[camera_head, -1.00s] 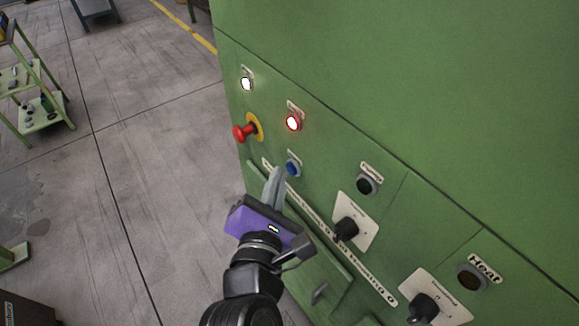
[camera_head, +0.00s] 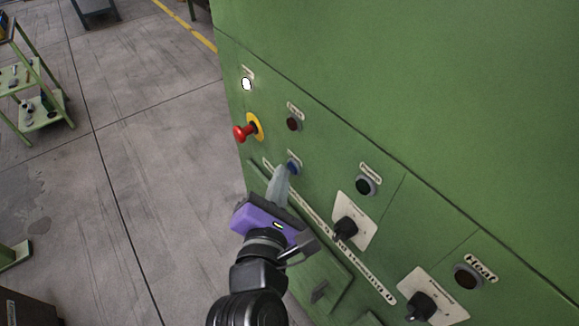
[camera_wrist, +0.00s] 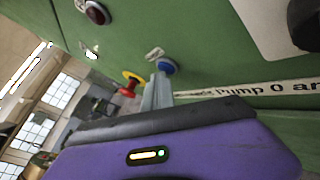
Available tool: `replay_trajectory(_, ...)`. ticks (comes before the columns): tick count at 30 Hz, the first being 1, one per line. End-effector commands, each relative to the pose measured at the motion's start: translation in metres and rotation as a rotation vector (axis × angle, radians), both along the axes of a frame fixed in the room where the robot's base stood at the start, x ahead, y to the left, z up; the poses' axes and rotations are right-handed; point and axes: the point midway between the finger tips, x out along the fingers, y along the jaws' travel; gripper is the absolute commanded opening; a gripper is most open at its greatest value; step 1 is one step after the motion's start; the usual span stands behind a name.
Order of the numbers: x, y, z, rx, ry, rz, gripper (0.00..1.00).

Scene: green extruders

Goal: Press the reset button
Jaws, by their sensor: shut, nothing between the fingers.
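The blue button (camera_head: 293,167) sits on the green panel under a small label too small to read. In the wrist view the blue button (camera_wrist: 167,66) is just beyond my fingertips. My gripper (camera_head: 282,170) is shut and empty, with its fingertips at or very close to the button's lower left edge in the head view. I cannot tell whether they touch it. The wrist view also shows the shut fingers (camera_wrist: 160,80) pointing at the button. The red indicator (camera_head: 293,124) above is dark. The white lamp (camera_head: 246,84) is lit.
A red mushroom knob (camera_head: 240,132) on a yellow ring sticks out left of the blue button. A dark button (camera_head: 366,185) and black rotary switches (camera_head: 346,228) lie to the right. A green ledge runs below. Open floor (camera_head: 150,180) is at left.

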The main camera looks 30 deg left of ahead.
Motion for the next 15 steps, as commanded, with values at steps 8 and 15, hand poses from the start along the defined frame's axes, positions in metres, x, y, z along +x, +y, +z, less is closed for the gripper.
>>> replay_trajectory(8,-0.005,0.002,0.001,0.000,0.001,-0.001,0.00)
replay_trajectory(15,-0.014,0.006,0.001,0.000,0.000,0.000,0.00)
